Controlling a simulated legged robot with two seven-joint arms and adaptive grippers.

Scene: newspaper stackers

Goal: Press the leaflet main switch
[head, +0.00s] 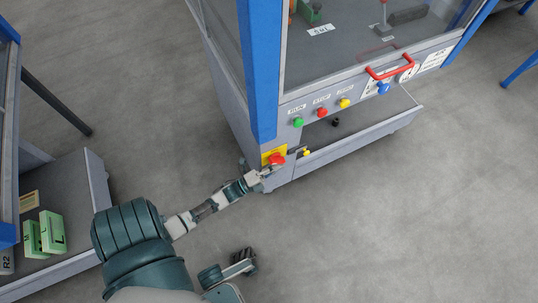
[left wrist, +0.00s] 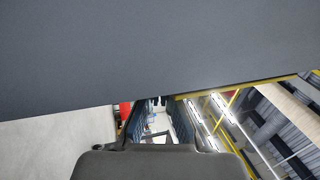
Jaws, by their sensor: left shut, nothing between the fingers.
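A grey machine (head: 225,93) with blue posts stands ahead in the head view. At its lower front corner a red knob (head: 277,158) sits on a yellow plate (head: 266,155). I cannot read which control is the leaflet main switch. My left gripper (head: 267,172) is shut and empty, just below the red knob; I cannot tell whether they touch. In the left wrist view its fingers (left wrist: 160,101) reach up to a large grey surface (left wrist: 140,50), and a bit of red (left wrist: 125,110) shows beside them. My right gripper (head: 246,259) is low, away from the machine.
Green (head: 298,122), red (head: 322,112) and yellow (head: 345,103) buttons line the front panel. A small yellow knob (head: 306,153) lies right of my left gripper. A red handle (head: 390,68) sticks out farther right. A rack with green boxes (head: 53,232) stands left. Floor between is clear.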

